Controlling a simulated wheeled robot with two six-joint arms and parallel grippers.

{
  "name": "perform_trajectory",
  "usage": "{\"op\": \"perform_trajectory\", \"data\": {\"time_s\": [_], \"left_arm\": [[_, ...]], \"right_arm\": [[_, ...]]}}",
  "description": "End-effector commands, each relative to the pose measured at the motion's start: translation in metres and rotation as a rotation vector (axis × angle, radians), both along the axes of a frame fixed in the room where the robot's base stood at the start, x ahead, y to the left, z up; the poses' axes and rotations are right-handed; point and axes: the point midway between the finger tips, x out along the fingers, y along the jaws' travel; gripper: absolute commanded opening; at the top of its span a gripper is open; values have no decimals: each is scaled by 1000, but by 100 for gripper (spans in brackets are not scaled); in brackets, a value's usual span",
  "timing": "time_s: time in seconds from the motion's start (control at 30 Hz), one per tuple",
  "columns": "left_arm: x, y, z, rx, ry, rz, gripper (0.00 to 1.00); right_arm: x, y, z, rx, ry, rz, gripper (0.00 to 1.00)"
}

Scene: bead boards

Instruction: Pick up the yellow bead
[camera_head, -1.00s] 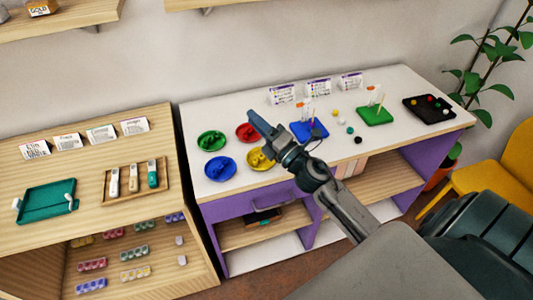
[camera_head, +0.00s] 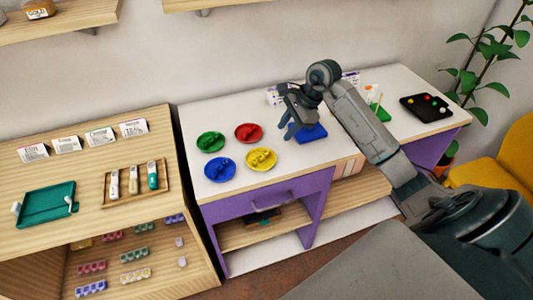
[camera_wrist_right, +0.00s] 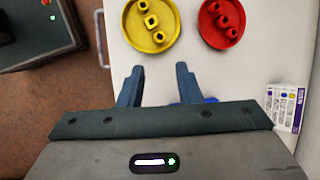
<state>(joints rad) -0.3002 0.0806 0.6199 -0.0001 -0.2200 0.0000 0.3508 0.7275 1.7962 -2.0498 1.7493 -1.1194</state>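My right gripper (camera_head: 290,132) is open and points down above the white table, beside the blue board (camera_head: 312,134). In the right wrist view its two fingers (camera_wrist_right: 159,84) are apart with only bare table between the tips. A yellow dish (camera_head: 247,162) holds several yellow beads (camera_head: 262,157); these beads also show in the right wrist view (camera_wrist_right: 151,21), beyond the fingertips and apart from them. The loose beads on the table to the right of the blue board are hidden behind my right arm. My left gripper is not in view.
Green (camera_head: 210,149), red (camera_head: 240,137) and blue dishes (camera_head: 229,175) stand near the yellow one. A green board (camera_head: 382,114) is partly hidden by my arm. A black tray (camera_head: 436,115) with several beads lies at the right. A wooden shelf unit (camera_head: 90,225) stands left.

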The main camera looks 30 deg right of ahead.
Motion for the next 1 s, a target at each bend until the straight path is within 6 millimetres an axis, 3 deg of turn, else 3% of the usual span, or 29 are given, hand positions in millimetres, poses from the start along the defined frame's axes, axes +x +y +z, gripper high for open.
{"op": "perform_trajectory", "data": {"time_s": [0.23, 0.43, 0.67, 0.8, 1.0], "left_arm": [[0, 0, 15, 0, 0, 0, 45], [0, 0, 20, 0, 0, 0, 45], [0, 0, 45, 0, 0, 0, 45], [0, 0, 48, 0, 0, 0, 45], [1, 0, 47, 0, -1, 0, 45]], "right_arm": [[9, 15, -33, 6, 5, 0, 31], [13, 21, -46, 6, 3, 1, 31], [21, 37, -67, 8, 5, 1, 31], [26, 41, -85, 7, 3, 0, 31], [26, 41, -92, 3, 5, 0, 31]]}}
